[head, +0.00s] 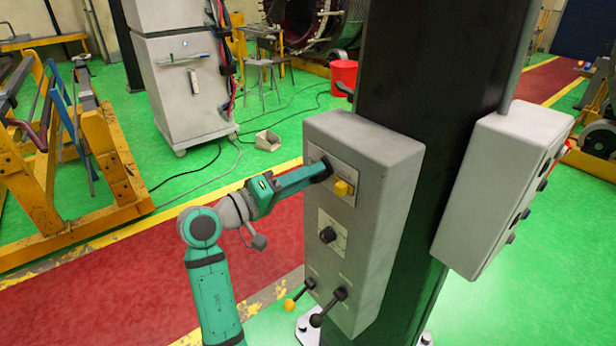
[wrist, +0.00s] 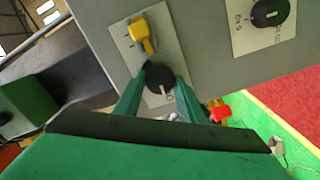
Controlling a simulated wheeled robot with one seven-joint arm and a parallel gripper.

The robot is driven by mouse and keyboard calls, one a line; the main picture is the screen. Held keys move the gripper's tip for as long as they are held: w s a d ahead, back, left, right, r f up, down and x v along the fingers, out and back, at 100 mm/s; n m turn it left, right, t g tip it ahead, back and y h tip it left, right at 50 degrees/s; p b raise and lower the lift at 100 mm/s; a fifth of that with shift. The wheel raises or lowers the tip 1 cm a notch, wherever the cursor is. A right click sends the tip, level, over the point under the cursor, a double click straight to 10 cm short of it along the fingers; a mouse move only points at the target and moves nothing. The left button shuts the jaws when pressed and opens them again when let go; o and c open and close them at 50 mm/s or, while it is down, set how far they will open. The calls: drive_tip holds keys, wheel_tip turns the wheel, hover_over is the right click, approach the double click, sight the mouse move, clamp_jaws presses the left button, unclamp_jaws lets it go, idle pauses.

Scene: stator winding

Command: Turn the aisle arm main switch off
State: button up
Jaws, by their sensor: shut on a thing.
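A grey control box (head: 370,150) is fixed to a dark column. Its upper pale plate (wrist: 122,45) carries a black round knob (wrist: 157,77) and a yellow handle (wrist: 142,35); the yellow handle also shows in the head view (head: 343,188). My gripper (head: 316,172) reaches the upper plate from the left. In the wrist view its two green fingers (wrist: 160,88) are shut on the black knob, one on each side. The yellow handle is just beside the fingers. The plate's lettering is too small to read, and the knob's setting is partly hidden.
A second black knob (head: 328,235) sits lower on the box. Below it are a yellow-tipped lever (head: 290,304) and a black-tipped lever (head: 318,319). Another grey box (head: 500,185) hangs on the column's right.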

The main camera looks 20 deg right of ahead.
drive_tip(key=shift+a+n, duration=0.1)
drive_tip(key=shift+n, duration=0.4)
drive_tip(key=o, duration=1.1)
drive_tip(key=shift+c, duration=0.2)
drive_tip(key=v, duration=1)
drive_tip(key=shift+a, duration=0.35)
drive_tip(key=shift+s, duration=0.1)
